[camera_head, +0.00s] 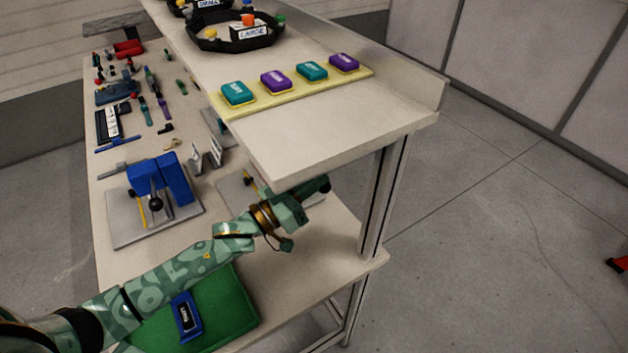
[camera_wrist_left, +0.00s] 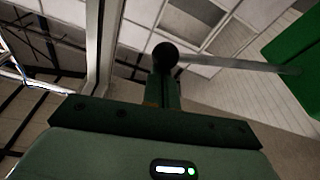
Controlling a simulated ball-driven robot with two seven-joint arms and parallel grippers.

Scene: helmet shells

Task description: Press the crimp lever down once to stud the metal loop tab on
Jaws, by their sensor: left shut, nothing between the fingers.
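The rod runs right towards a green body (camera_wrist_left: 295,55). In the head view my gripper and the shelf hide most of this device; part of a grey base plate (camera_head: 232,187) shows. I cannot make out the metal loop tab. My right gripper is out of view.
A blue press (camera_head: 165,178) with a black knob stands on its own plate to the left. A green mat (camera_head: 235,300) carries a blue labelled item (camera_head: 186,315). The shelf (camera_head: 330,138) overhangs my gripper, with a post (camera_head: 382,205) to its right.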

